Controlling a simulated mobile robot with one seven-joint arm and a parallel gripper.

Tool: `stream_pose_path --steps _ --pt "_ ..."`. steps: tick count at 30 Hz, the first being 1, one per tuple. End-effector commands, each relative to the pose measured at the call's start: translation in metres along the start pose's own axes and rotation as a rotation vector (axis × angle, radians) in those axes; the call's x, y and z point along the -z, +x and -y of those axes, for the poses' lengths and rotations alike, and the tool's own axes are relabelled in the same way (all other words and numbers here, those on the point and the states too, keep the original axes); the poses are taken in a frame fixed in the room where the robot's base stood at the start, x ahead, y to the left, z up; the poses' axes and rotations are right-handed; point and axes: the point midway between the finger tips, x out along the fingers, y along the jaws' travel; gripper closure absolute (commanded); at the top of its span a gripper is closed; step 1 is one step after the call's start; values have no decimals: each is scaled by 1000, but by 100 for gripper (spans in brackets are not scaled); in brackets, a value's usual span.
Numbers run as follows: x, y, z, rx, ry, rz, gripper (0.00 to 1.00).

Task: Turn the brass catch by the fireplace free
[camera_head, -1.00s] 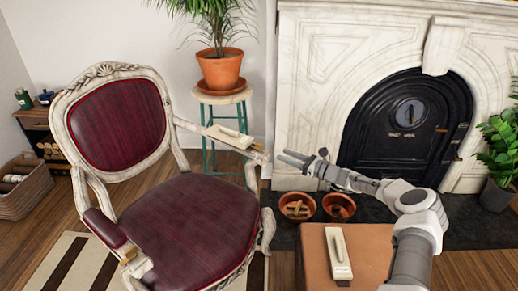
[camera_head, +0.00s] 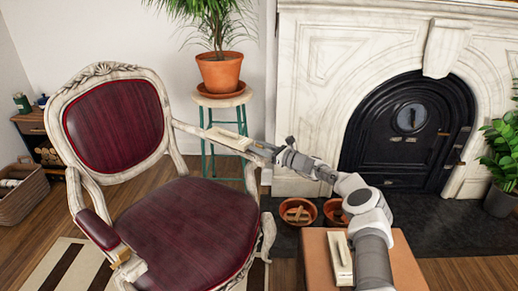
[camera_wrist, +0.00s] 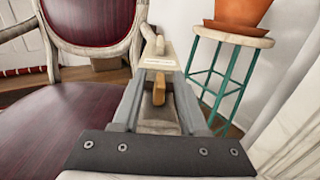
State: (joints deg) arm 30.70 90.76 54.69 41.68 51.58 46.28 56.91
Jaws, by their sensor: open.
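A cream plate (camera_head: 228,138) lies along the chair's right armrest. It also shows in the wrist view (camera_wrist: 158,62), with a small brass-coloured piece, likely the catch (camera_wrist: 159,86), at its near end. My gripper (camera_head: 262,148) reaches from the right to this near end. In the wrist view my gripper's open fingers (camera_wrist: 158,95) stand on either side of the brass piece; I cannot tell whether they touch it. A second, similar cream plate (camera_head: 341,262) lies on the brown stool top in front, beside my arm.
The red chair (camera_head: 190,225) stands on the left. A potted plant (camera_head: 220,72) on a teal-legged stool (camera_head: 225,99) is behind the armrest. Two terracotta bowls (camera_head: 297,213) sit on the hearth before the marble fireplace (camera_head: 330,60). Its black door (camera_head: 405,150) is shut.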

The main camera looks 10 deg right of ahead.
Motion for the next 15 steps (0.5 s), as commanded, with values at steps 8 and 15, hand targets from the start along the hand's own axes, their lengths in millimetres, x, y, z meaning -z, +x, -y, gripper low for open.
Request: stream_pose_path --steps 8,15 --pt "0 0 0 -1 0 0 92" --pt "0 0 0 -1 0 0 100"
